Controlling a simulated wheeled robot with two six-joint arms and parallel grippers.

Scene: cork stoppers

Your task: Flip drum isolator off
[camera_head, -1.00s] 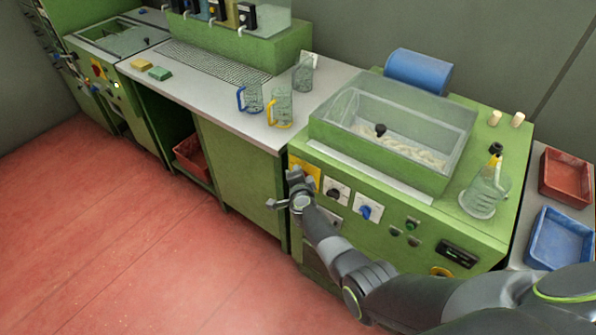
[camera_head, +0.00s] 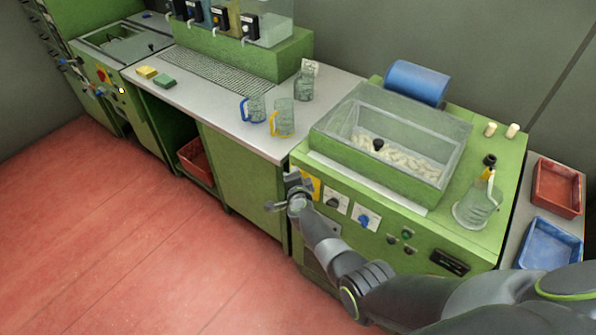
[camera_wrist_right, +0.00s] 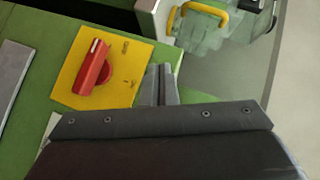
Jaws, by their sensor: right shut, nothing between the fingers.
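The drum isolator is a red rotary handle (camera_wrist_right: 92,68) on a yellow plate (camera_wrist_right: 128,62), seen in the right wrist view. A white line marks the handle's upper end; the small lettering on the plate is too blurred to read. In the head view the yellow plate (camera_head: 313,186) is at the left end of the green drum machine's front, and my right gripper partly covers it. My right gripper (camera_wrist_right: 162,72) is shut and empty beside the plate's right edge, apart from the red handle. It also shows in the head view (camera_head: 283,192). My left gripper is out of view.
Beside the yellow plate are a dark-knobbed switch (camera_head: 335,200) and a blue-knobbed switch (camera_head: 366,218). The clear-lidded drum box (camera_head: 400,125) holds pale corks. Mugs with a blue handle (camera_head: 254,108) and a yellow handle (camera_head: 282,118) stand near the counter edge.

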